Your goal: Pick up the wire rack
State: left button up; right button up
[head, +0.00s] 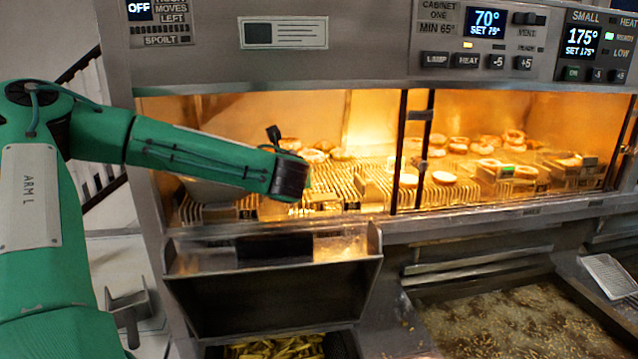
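What looks like the wire rack (345,180) is a row of pale, closely spaced bars inside the lit warming cabinet. Its exact ends are hard to make out in the orange glow. My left arm reaches in from the left, and its dark wrist (291,178) is at the cabinet opening, in front of the bars. The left gripper's fingers are hidden or too small to make out, so I cannot tell whether they touch the rack. My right gripper is not in view.
Round buns or rings (480,147) lie on the cabinet floor at right. Dark upright posts (398,150) divide the opening. Below stand an empty metal hopper (270,300), fries (275,348) and a fryer vat (500,325) of bubbling oil. A perforated metal tool (610,276) lies at far right.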

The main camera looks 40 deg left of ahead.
pick_arm(q)
jog(key=shift+w+a+f, duration=0.1)
jog(key=shift+w+a, duration=0.05)
jog(key=shift+c, duration=0.8)
grip_shut()
